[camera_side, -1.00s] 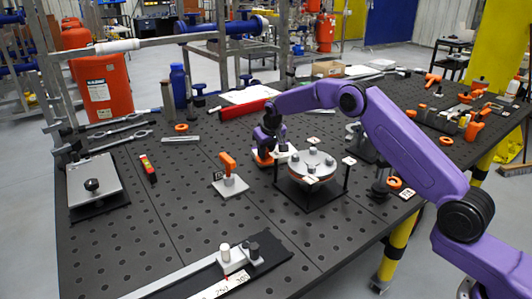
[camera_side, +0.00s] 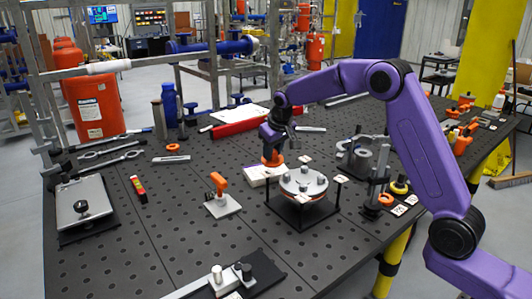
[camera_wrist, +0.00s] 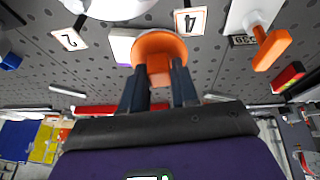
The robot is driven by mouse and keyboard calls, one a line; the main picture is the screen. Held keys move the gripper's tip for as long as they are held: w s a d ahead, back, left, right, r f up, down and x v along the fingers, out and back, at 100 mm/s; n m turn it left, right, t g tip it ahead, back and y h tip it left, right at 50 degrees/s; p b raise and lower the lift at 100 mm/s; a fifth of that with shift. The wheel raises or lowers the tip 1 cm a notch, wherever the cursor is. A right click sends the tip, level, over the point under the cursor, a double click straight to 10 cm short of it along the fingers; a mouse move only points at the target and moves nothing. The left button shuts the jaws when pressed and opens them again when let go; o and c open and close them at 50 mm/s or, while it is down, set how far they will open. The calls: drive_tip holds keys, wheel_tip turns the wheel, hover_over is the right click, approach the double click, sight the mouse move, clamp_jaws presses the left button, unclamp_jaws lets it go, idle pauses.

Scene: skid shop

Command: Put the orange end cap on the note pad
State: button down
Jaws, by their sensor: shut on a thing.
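The orange end cap (camera_side: 272,156) is held in my gripper (camera_side: 273,143), with its wide round end facing down. In the wrist view my gripper (camera_wrist: 158,88) has its two dark fingers on either side of the cap's block-shaped part, and the orange cap (camera_wrist: 160,45) shows its broad rim beyond them. The note pad (camera_side: 257,177) is a pale, flat block on the black table, right by the cap. In the wrist view the pad (camera_wrist: 121,47) is partly hidden behind the cap. I cannot tell whether cap and pad touch.
A round bolted flange (camera_side: 303,180) on a black stand is close to the right of the pad. An orange-handled toggle clamp (camera_side: 220,192) stands to the front left. A red bar (camera_side: 238,127) lies behind.

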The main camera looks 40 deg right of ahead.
drive_tip(key=s+r, duration=0.1)
drive_tip(key=s, duration=0.1)
drive_tip(key=s+r, duration=0.1)
drive_tip(key=s, duration=0.3)
drive_tip(key=shift+s+d+r, duration=0.1)
drive_tip(key=shift+r, duration=0.3)
drive_tip(key=s+d+m+h, duration=0.15)
drive_tip(key=s+m, duration=0.25)
drive_tip(key=s, duration=1)
drive_tip(key=w+n, duration=0.1)
drive_tip(key=w, duration=0.3)
drive_tip(key=w+a+n+y, duration=0.1)
drive_tip(key=w, duration=0.4)
drive_tip(key=w+n, duration=0.2)
drive_tip(key=w, duration=0.3)
drive_tip(key=shift+a+y, duration=0.25)
